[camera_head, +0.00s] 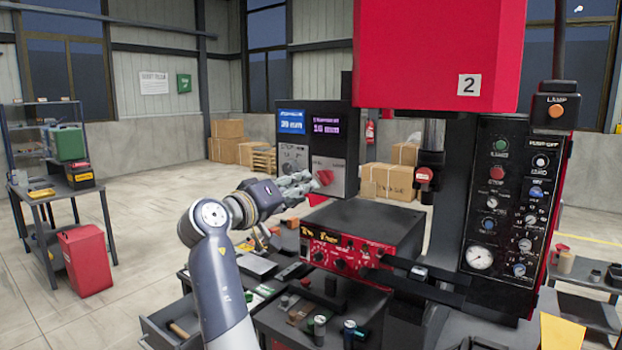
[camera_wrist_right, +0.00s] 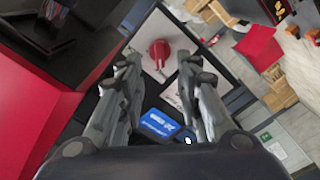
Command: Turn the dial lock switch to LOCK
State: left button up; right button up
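A red dial (camera_head: 325,177) sits on the light front panel below the two displays of a dark control box. It is the likely dial lock switch, but its lettering is too small to read. In the right wrist view the red dial (camera_wrist_right: 159,50) shows just beyond and between the fingertips. My right gripper (camera_head: 309,181) is in front of the panel, just left of the dial in the head view. In the wrist view my right gripper (camera_wrist_right: 160,64) has its two fingers spread apart with nothing between them; I see no clear contact. My left gripper is not in view.
A blue display (camera_head: 291,121) and a purple display (camera_head: 326,127) are above the dial. A black-topped red unit (camera_head: 362,232) with knobs stands below my gripper. A tall red machine (camera_head: 438,50) with a button panel (camera_head: 510,220) is to the right.

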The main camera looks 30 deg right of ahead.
aim_at(321, 180)
jog(key=p+x, duration=0.2)
jog(key=x, duration=0.5)
jog(key=shift+d+r, duration=0.1)
jog(key=shift+r, duration=0.05)
jog(key=shift+w+d+p, duration=0.2)
jog(key=shift+d+p, duration=0.15)
jog(key=shift+d, duration=0.05)
jog(key=c, duration=0.7)
